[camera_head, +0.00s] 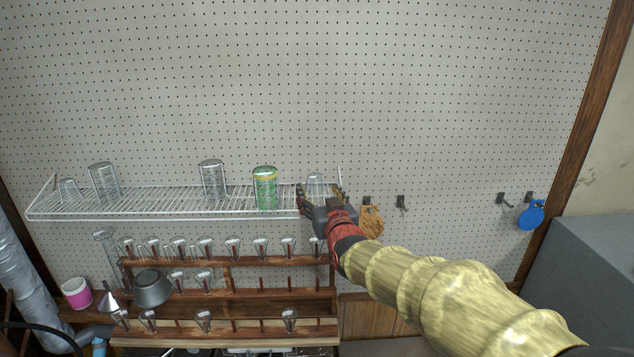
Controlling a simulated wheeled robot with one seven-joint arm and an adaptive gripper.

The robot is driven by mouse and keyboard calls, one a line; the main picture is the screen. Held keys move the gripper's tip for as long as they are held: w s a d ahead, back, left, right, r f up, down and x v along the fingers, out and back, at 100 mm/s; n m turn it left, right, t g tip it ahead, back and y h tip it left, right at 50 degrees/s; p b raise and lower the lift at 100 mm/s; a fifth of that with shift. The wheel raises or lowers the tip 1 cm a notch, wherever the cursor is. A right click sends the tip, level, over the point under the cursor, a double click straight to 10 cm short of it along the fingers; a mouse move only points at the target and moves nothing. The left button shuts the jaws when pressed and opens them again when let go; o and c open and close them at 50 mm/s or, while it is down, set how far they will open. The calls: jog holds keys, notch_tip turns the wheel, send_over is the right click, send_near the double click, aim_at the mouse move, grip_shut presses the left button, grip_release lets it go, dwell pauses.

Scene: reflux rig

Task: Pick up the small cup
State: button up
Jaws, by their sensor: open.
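A small clear glass cup (315,182) stands upright near the right end of the white wire shelf (150,203). My gripper (320,194) is open at the shelf's right end, with one finger to the left of this cup and the other to its right. The cup's lower part is hidden behind my gripper, and I cannot tell whether the fingers touch it. Another small clear cup (69,190) stands at the far left end of the shelf.
A green patterned glass (265,187) stands left of my gripper, with taller clear glasses (212,178) (103,181) farther left. A wooden rack (230,297) with several small glasses is below the shelf. A brown item (371,221) hangs just right of my gripper.

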aim_at(317, 187)
jog(key=shift+p+x, duration=1)
jog(key=shift+x, duration=1.75)
jog(key=shift+d+r, duration=0.15)
jog(key=shift+c, duration=1)
jog(key=c, duration=0.7)
jog(key=shift+o, duration=0.2)
